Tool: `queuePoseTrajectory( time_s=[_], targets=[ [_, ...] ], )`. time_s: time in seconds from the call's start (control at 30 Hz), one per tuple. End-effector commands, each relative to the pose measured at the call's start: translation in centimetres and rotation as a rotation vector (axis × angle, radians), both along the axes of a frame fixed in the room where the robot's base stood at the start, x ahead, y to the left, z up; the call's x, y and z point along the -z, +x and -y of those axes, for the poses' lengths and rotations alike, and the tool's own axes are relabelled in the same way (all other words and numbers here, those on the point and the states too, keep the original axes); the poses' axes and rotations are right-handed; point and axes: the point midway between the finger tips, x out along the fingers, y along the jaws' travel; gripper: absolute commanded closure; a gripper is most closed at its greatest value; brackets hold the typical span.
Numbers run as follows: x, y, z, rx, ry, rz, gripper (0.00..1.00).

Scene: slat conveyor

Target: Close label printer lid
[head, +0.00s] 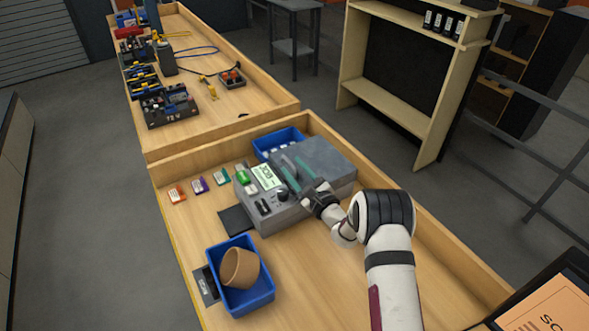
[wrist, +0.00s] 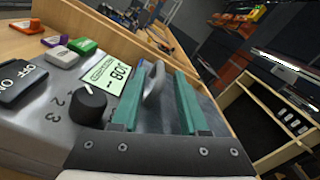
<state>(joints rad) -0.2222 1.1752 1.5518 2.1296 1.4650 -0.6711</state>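The label printer (head: 264,210) is a grey box on the near bench. Its front panel has a green display (wrist: 108,75), a black knob (wrist: 88,103) and an ON/OFF switch (wrist: 22,84). Its grey lid (head: 324,157) covers the right rear part; I cannot tell whether it is fully down. My gripper (head: 294,166) is over the printer, between display and lid. In the wrist view its teal fingers (wrist: 167,72) are apart, with a curved grey handle (wrist: 153,84) between them. Gaps show beside the handle, so it is not clamped.
A blue bin (head: 278,137) stands behind the printer. Another blue bin (head: 252,297) with a brown pot (head: 239,268) stands in front. Small coloured label packs (head: 200,186) lie at the left. A raised wooden rim (head: 440,243) edges the bench.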

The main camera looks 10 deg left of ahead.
Motion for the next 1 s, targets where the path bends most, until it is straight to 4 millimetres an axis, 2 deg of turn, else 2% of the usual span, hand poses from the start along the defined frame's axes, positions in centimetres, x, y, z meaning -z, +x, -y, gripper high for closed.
queuePoseTrajectory(
  time_s=[0.17, 0.27, 0.8, 1.0],
  targets=[
    [0.0, -0.2, 0.1, -0.002, 0.000, 0.000, 0.56],
    [0.0, -1.1, 0.9, -0.003, -0.001, -0.001, 0.56],
    [0.2, -9.7, 9.6, 0.003, 0.002, -0.003, 0.56],
    [0.2, -11.2, 11.0, 0.000, 0.001, 0.000, 0.56]
  ],
)
